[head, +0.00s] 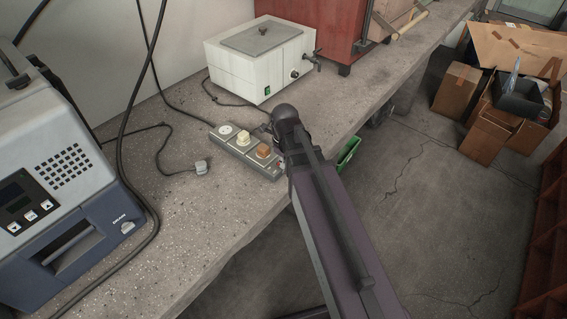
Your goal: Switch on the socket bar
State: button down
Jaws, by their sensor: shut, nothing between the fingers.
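The socket bar (234,148) is a grey strip lying on the concrete bench near its front edge. A white plug (243,139) and an orange-brown plug (263,151) sit in it, and a round white socket face (225,130) shows at its left end. A small reddish part (281,163) shows at its right end, partly covered by my arm; I cannot tell its on or off position. My gripper (288,140) is at the right end of the bar, dark and shut, with nothing seen in it. Its fingertips are largely hidden, so contact with the bar cannot be told.
A white box with a tap (262,62) stands behind the bar, with a red cabinet (312,28) beyond. A grey-blue machine (60,180) fills the left. Black cables cross the bench, and a loose grey plug (201,167) lies left of the bar. Cardboard boxes (457,88) stand on the floor.

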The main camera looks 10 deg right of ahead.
jog(key=shift+w+a+r+p, duration=0.3)
jog(key=shift+w+a, duration=0.05)
jog(key=shift+w, duration=0.15)
dwell(0.7)
jog(key=shift+w+a, duration=0.1)
jog(key=shift+r, duration=0.15)
jog(key=shift+r+p, duration=0.7)
jog(key=shift+p, duration=0.15)
